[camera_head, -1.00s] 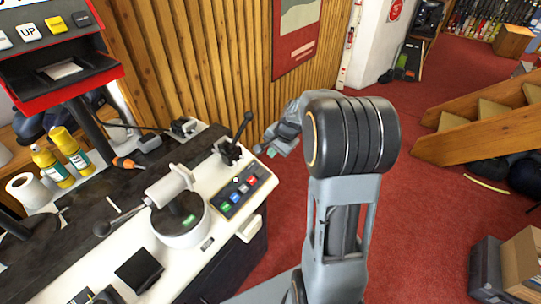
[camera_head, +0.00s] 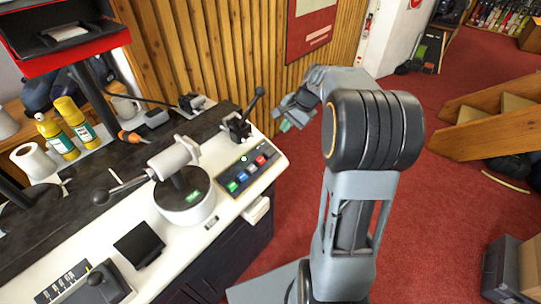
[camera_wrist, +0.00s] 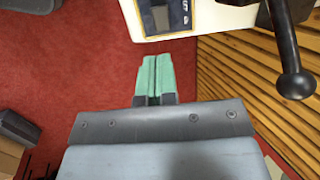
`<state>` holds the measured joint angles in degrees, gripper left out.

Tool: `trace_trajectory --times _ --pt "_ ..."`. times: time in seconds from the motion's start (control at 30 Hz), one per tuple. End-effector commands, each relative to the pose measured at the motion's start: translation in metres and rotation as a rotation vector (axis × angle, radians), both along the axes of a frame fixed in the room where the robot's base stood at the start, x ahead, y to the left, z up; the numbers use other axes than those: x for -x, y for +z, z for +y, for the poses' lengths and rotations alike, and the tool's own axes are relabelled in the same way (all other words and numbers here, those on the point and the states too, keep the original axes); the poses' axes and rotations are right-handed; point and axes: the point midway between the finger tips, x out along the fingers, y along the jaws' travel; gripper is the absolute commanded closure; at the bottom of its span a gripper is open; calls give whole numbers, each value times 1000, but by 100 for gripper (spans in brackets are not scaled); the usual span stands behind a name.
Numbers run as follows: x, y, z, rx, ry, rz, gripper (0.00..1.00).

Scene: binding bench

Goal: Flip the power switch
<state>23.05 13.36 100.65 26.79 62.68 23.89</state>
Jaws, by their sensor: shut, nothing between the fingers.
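My gripper (camera_head: 286,126) is beyond the bench's right end in the head view, beside a black ball-topped lever (camera_head: 254,104). In the wrist view its green fingertips (camera_wrist: 153,68) are together and hold nothing. They are over red floor, with the bench edge ahead. The same lever's ball end (camera_wrist: 296,83) shows large at the right of the wrist view. A panel of coloured buttons (camera_head: 248,174) is on the bench's right end; part of it (camera_wrist: 166,17) shows in the wrist view. No part is clearly readable as a power switch.
A white round-based device (camera_head: 190,208) with a long handle stands on the bench. A black knob panel (camera_head: 98,284) is at lower left. Yellow bottles (camera_head: 74,122) and a paper roll (camera_head: 33,160) stand behind. A slatted wood wall (camera_head: 215,55) backs the bench.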

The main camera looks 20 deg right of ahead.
Motion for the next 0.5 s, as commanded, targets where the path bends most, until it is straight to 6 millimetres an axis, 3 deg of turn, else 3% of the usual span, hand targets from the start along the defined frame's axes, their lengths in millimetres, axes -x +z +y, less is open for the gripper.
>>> trace_trajectory --times 0.5 --pt "-1 -5 2 -5 3 4 100"
